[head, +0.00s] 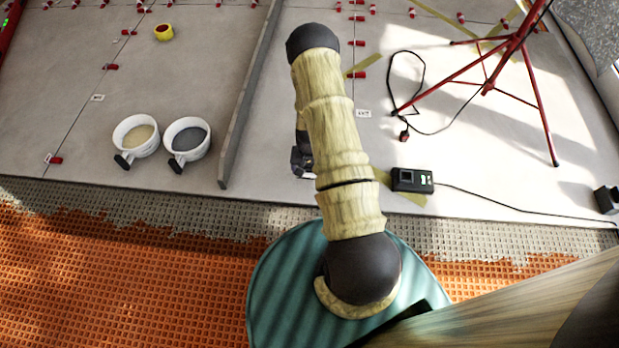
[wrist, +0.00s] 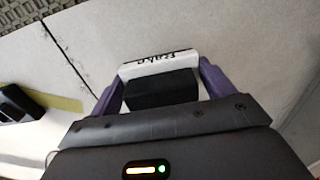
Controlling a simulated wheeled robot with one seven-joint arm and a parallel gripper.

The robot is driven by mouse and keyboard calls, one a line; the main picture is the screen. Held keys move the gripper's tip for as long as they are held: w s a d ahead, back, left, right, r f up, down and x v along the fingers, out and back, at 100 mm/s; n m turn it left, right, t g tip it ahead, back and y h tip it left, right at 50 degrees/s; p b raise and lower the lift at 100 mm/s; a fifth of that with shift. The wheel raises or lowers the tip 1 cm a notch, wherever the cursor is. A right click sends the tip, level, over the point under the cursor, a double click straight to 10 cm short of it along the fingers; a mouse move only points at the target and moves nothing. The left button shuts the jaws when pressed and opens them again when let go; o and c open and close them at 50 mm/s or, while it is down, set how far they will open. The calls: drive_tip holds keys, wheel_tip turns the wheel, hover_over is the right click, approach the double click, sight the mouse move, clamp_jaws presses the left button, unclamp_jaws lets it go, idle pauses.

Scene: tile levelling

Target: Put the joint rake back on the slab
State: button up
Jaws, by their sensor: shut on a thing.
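The joint rake (wrist: 160,88) is between the purple fingers of my gripper (wrist: 162,90) in the wrist view. It shows a black block and a white face with dark lettering that looks like "Rake". The fingers press on it from both sides. Pale grey slab (wrist: 245,40) surface lies below it; I cannot tell whether the rake touches it. In the head view my gripper (head: 302,165) is mostly hidden behind my arm, over the slab (head: 270,150) near its front edge. The rake cannot be made out there.
A black device (head: 412,180) with a cable lies right of my arm. Two white tubs (head: 136,137) (head: 187,139) and a long grey bar (head: 250,95) are left. A red tripod (head: 488,85) stands at right. Orange matting (head: 120,275) lies in front. Slab beside my gripper is clear.

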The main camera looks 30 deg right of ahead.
sight(309, 175)
drive_tip(key=shift+f+b, duration=1.25)
drive_tip(key=shift+f, duration=0.6)
drive_tip(key=shift+f, duration=0.15)
drive_tip(key=o, duration=0.9)
wheel_tip(309, 175, up, 12)
drive_tip(key=p, duration=0.8)
drive_tip(key=shift+r, duration=0.2)
